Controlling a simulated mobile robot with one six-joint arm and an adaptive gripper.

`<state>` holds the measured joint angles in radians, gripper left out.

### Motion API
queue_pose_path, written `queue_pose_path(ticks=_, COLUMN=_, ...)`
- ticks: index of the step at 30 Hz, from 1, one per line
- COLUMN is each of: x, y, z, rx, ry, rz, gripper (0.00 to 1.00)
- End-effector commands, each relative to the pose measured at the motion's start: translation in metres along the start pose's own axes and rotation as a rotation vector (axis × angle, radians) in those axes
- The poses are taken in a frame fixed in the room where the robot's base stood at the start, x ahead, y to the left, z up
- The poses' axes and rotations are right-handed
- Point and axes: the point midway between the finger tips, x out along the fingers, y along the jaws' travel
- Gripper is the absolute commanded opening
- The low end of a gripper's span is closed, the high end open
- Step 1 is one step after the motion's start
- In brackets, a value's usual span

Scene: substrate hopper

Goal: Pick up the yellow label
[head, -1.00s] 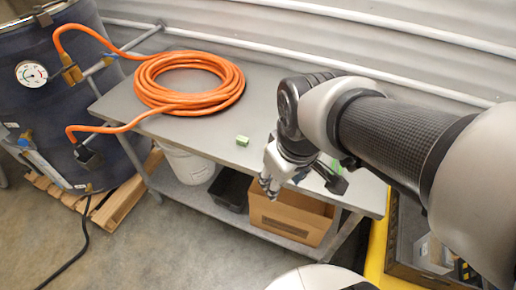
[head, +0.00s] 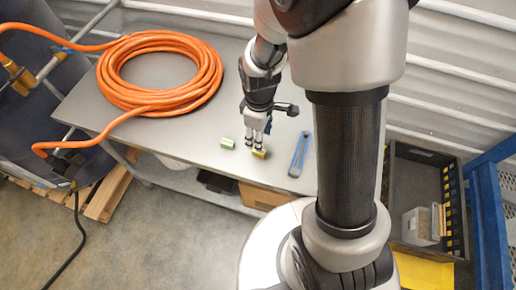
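The yellow label (head: 260,154) is a small yellow block-like piece near the front edge of the grey metal table (head: 190,128). My gripper (head: 257,147) points down with its fingertips right at the label, at its top and far side. The fingers look close together and partly cover the label. At this size I cannot tell whether they are closed on it or only next to it.
A small green piece (head: 226,143) lies left of the label, and a blue tool (head: 300,154) lies to its right. A coiled orange hose (head: 112,91) covers the table's left part. A grey crate (head: 404,182) stands right of the table. A cardboard box (head: 262,198) is below.

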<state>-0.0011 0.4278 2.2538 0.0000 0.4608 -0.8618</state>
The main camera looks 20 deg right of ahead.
Motion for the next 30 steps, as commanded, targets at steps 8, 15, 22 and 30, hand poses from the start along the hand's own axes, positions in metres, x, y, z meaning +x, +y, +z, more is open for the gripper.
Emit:
queue_pose_path(ticks=8, x=0.039, y=0.0, z=0.0, rx=0.001, ry=-0.001, rz=-0.001, gripper=0.43)
queue_pose_path(ticks=15, x=0.064, y=0.0, z=0.0, rx=0.001, ry=-0.002, rz=-0.002, gripper=0.43)
queue_pose_path(ticks=22, x=0.09, y=0.001, z=-0.001, rx=0.001, ry=-0.001, rz=-0.001, gripper=0.43)
queue_pose_path(ticks=30, x=0.091, y=0.001, z=-0.001, rx=0.001, ry=0.001, rz=0.001, gripper=0.42)
